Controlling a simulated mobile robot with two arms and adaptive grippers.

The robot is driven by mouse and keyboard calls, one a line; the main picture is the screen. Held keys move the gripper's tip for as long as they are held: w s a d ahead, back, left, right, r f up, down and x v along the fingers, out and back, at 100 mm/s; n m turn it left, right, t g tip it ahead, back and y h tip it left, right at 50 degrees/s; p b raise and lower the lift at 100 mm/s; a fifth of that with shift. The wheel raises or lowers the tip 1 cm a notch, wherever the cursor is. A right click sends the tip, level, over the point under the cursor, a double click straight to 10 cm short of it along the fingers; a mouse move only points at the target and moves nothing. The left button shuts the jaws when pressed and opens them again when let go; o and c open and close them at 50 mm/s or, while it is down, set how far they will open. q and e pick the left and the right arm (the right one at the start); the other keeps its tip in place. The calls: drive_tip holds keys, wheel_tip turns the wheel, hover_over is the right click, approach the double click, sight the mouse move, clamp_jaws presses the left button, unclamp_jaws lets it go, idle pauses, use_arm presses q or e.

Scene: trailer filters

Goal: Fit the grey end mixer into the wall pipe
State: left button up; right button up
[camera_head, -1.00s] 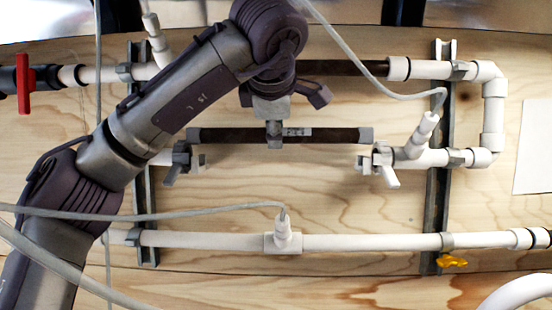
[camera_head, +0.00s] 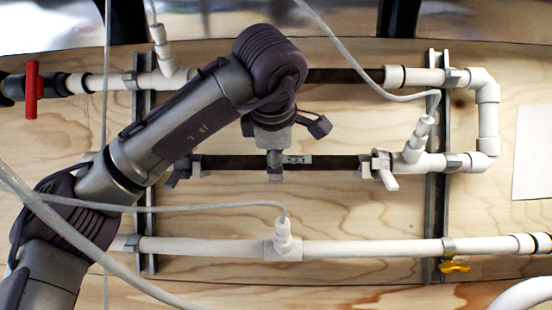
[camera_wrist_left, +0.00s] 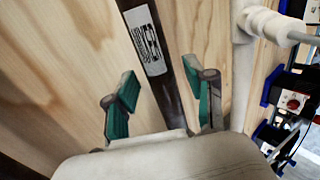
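The grey end mixer (camera_head: 235,162), a dark brown tube with a label, lies level between the valve fittings of the middle wall pipe (camera_head: 432,161). Its right end meets the right valve fitting (camera_head: 382,167); its left end is by the left fitting (camera_head: 180,170), partly behind my arm. How deep the ends sit cannot be told. My left gripper (camera_head: 275,165) is at the mixer's middle. In the left wrist view its green-padded fingers (camera_wrist_left: 160,90) stand apart around the mixer (camera_wrist_left: 172,75), with wood showing between the left pad and the tube. My right gripper is out of view.
An upper white pipe (camera_head: 425,77) with another dark tube (camera_head: 345,76) and a lower white pipe (camera_head: 360,246) run along the wooden wall. Grey cables cross in front. Metal rails (camera_head: 434,200) hold the pipes. A red valve handle (camera_head: 31,90) is at left.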

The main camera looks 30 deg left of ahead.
use_arm(q)
drive_tip(key=shift+r, duration=0.1)
drive_tip(key=b+v, duration=0.2)
drive_tip(key=v, duration=1)
drive_tip(key=shift+s+b, duration=0.15)
drive_tip(key=shift+b, duration=0.15)
